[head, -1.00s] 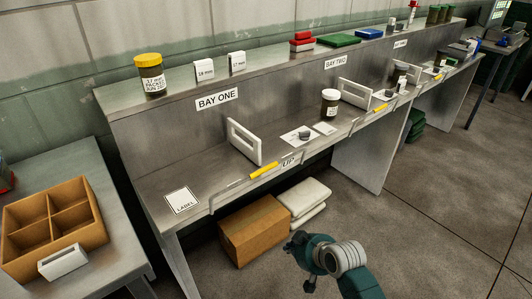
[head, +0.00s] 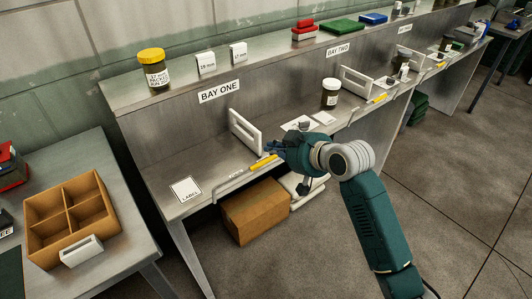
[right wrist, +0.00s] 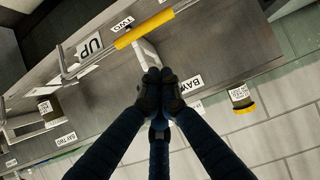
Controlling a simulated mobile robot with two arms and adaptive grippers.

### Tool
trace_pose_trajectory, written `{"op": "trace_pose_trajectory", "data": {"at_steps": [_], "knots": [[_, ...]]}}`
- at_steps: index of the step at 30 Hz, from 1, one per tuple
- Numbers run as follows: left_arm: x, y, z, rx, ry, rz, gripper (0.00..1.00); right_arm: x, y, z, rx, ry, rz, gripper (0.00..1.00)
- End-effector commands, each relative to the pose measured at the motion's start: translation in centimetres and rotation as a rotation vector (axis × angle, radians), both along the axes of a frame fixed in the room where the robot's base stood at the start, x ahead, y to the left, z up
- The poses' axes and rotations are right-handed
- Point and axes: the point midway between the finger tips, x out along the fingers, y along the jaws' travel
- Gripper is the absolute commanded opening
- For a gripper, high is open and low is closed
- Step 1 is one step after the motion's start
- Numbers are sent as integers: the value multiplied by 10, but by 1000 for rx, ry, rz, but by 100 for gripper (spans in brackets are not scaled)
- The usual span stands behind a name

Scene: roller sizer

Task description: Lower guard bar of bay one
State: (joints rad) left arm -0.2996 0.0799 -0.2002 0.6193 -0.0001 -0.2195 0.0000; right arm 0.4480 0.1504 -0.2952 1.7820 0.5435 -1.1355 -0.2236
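The guard bar of bay one is a thin metal rail along the front edge of the bench, with a yellow sleeve (head: 263,162) on it. My right gripper (head: 277,148) is just right of the sleeve in the head view. In the right wrist view its dark fingertips (right wrist: 160,82) are together with nothing seen between them, and they appear apart from the sleeve. It hides part of the bar's right end in the head view. My left gripper is not in view.
The "BAY ONE" sign (head: 219,91) is on the back panel. A white frame (head: 243,133) stands on the bench, with a label card (head: 185,189) to its left. A brown jar (head: 330,94) stands near bay two.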

Motion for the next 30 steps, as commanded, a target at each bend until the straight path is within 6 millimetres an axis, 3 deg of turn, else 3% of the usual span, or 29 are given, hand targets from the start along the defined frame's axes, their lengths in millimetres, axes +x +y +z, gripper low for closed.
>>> {"op": "trace_pose_trajectory", "data": {"at_steps": [18,24,30], "knots": [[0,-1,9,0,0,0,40,68,51,-48,1,2,0,0],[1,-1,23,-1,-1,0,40,47,34,-57,1,3,-2,0],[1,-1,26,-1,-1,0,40,38,27,-62,-1,1,-1,0]]}}
